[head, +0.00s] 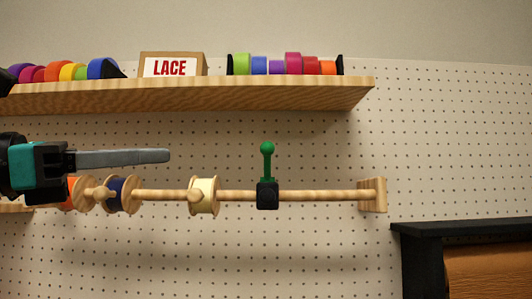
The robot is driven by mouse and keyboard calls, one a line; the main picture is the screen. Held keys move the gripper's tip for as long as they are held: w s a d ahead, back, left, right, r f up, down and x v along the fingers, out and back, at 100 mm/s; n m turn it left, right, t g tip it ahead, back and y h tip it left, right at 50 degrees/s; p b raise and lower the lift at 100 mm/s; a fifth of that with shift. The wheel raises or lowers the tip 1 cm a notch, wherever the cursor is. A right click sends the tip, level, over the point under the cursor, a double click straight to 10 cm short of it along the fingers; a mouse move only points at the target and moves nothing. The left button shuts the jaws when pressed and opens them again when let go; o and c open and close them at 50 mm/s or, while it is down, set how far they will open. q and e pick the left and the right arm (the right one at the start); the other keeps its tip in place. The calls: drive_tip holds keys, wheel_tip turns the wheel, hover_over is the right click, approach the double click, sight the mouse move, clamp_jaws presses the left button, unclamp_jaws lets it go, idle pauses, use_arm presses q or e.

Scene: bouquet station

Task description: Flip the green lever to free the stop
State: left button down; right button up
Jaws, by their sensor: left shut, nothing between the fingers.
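The green lever (267,163) stands upright with its round knob on top. It rises from the black stop (267,195), which sits on the wooden rod (325,196). My left gripper (168,156) comes in from the left, shut and empty. Its fingertips point right, at about the height of the lever's shaft, with a clear gap between them and the lever in the picture. Several spools are on the rod left of the stop: a cream one (204,197), a dark blue one (121,194) and an orange one (77,194). My right gripper is not in view.
A wooden shelf (200,95) above carries coloured ribbon rolls (284,65) and a LACE box (172,65). The rod ends at a wooden bracket (372,195). A black-framed unit (460,229) stands at lower right. Pegboard (440,140) lies behind.

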use_arm(q)
drive_tip(key=p, duration=0.4)
approach(261, 149)
drive_tip(key=x, duration=0.5)
drive_tip(key=shift+d+r, duration=0.15)
drive_tip(key=shift+x, duration=0.8)
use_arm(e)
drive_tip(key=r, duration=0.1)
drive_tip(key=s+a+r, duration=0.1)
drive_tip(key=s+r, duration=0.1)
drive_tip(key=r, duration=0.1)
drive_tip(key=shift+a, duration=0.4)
use_arm(q)
drive_tip(key=shift+w, duration=0.1)
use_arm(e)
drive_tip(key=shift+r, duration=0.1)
